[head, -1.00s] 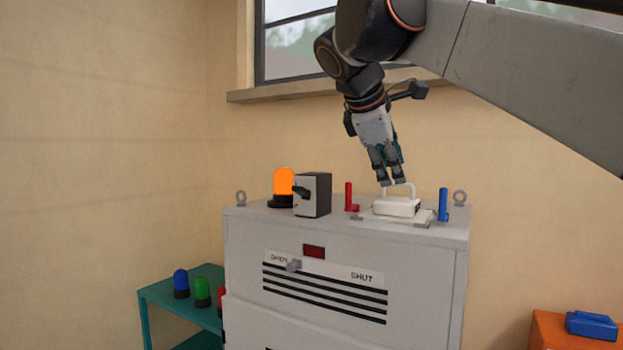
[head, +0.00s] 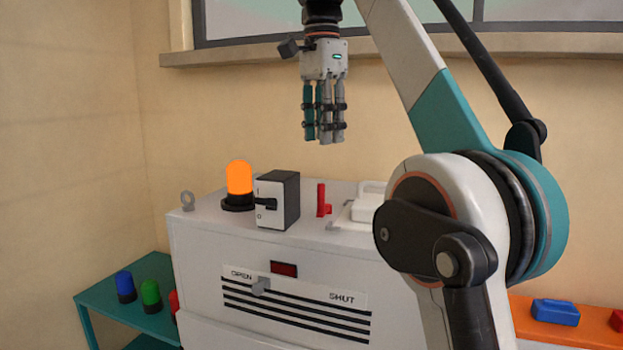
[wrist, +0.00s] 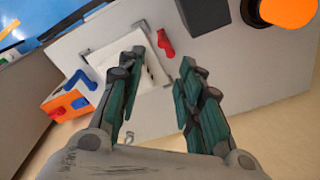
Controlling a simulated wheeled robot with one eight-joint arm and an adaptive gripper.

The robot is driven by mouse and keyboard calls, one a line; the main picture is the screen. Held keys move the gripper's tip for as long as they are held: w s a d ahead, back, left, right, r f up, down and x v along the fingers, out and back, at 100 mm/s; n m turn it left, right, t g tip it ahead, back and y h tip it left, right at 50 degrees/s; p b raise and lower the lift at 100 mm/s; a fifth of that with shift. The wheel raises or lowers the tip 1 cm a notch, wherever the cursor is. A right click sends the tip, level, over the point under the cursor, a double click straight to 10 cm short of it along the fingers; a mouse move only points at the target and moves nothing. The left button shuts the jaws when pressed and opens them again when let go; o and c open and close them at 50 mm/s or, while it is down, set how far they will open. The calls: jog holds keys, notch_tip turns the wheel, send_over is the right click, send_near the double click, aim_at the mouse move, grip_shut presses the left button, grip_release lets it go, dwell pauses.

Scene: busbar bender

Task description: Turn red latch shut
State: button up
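The red latch (head: 323,200) stands on top of the grey cabinet (head: 200,240), left of the white lid (head: 368,208). Its upright arm and short foot show. In the wrist view the red latch (wrist: 165,43) lies just beyond the gap between my fingertips, beside the white lid (wrist: 150,72). My gripper (head: 324,140) points down, well above the cabinet top and apart from the latch. In the wrist view my gripper (wrist: 161,62) is open and empty.
A black-and-grey switch box (head: 278,200) and a lit orange beacon (head: 239,180) stand left of the red latch. A teal shelf (head: 95,303) holds coloured lamps. An orange table (head: 540,330) stands at right.

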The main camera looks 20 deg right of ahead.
jog(key=m, duration=0.1)
jog(key=b, duration=0.2)
send_near(321, 213)
jog(key=f, duration=0.4)
jog(key=w+f, duration=0.1)
jog(key=f, duration=0.1)
jog(key=shift+d+f, duration=0.2)
jog(key=shift+d, duration=0.05)
grip_shut()
